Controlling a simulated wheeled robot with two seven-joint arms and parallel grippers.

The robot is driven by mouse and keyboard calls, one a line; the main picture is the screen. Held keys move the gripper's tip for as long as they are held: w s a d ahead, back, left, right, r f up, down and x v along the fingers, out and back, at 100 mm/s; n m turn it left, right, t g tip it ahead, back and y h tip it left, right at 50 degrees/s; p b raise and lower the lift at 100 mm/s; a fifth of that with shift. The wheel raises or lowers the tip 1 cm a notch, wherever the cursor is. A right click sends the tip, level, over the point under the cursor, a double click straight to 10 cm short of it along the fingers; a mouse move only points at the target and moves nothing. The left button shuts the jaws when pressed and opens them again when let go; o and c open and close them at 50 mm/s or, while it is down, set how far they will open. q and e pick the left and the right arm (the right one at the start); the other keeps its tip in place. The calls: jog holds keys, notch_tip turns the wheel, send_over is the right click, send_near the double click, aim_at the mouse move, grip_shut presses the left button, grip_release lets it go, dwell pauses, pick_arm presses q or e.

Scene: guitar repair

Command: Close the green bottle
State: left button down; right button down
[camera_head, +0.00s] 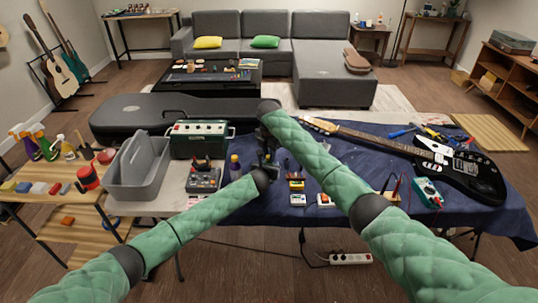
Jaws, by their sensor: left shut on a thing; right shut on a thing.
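My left gripper (264,160) reaches up from the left arm's end, in front of the dark blue cloth. My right gripper (264,138) points down from the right arm's end, just above the left one. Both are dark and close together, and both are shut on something. What they hold is too small and covered to make out. I cannot clearly see a green bottle or its cap between them.
A grey tool caddy (137,170), a green amplifier (199,140) and a pedal (203,180) stand left of the grippers. Spray bottles (44,147) stand on the side table at far left. Small pedals (297,198) and a black guitar (462,172) lie right.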

jog(key=shift+m, duration=0.9)
jog(key=c, duration=1.2)
grip_release()
jog(key=shift+r, duration=2.25)
jog(key=shift+c, duration=1.2)
jog(key=shift+a+r, duration=0.1)
jog(key=shift+r, duration=0.15)
jog(key=shift+c, duration=0.3)
jog(key=shift+r+n, duration=1)
jog(key=shift+r, duration=0.5)
